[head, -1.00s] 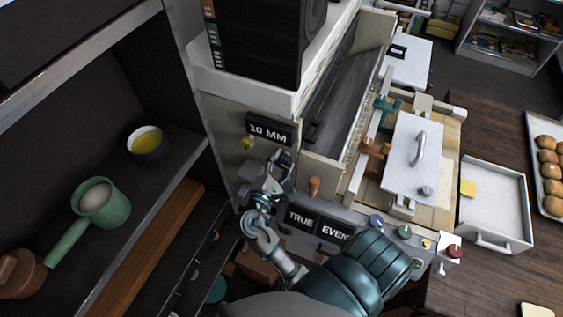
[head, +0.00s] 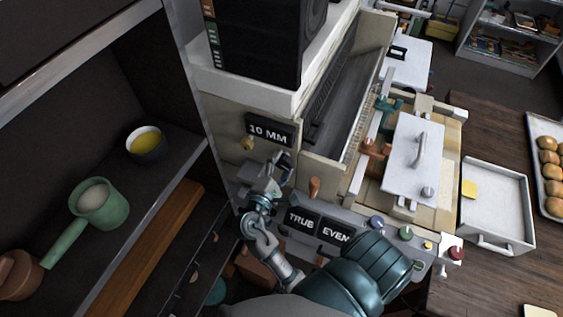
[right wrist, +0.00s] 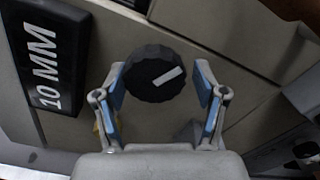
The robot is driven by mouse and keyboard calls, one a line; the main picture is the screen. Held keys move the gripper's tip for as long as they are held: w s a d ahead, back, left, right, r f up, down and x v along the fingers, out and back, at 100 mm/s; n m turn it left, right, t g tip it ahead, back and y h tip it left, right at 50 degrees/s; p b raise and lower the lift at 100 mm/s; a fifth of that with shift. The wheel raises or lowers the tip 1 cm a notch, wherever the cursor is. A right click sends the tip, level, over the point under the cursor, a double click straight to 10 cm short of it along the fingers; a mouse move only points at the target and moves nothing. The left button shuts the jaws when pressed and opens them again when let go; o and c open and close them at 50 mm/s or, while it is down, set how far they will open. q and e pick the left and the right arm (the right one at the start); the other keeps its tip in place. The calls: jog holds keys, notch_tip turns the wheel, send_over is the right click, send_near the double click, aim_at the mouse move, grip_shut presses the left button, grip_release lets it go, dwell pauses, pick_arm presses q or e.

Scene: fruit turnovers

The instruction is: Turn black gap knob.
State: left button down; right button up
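The black gap knob (right wrist: 155,72) is a faceted dark dial with a light pointer line, tilted up to the right in the right wrist view. It sits on the machine's pale front panel beside the black "10 MM" plate (right wrist: 45,55). My right gripper (right wrist: 160,85) has its two blue-padded fingers on either side of the knob. The fingers are apart, and a narrow gap seems to show at the right finger. In the head view my right gripper (head: 277,168) is at the panel just below the "10 MM" plate (head: 270,130). My left gripper is out of view.
An orange handle (head: 314,187) is right of my right gripper. Below are "TRUE" and "EVEN" plates (head: 320,228) and several coloured knobs. A dark shelf (head: 150,215) with a green pot (head: 103,205) is at left. A white tray (head: 497,228) is at right.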

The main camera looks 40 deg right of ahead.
jog(key=shift+o, duration=0.3)
jog(key=shift+s+a+r, duration=0.1)
jog(key=shift+a+r, duration=0.05)
jog(key=shift+r, duration=0.05)
jog(key=v, duration=0.7)
jog(key=shift+a, duration=0.3)
jog(key=shift+s+d+f, duration=0.1)
jog(key=shift+f, duration=0.15)
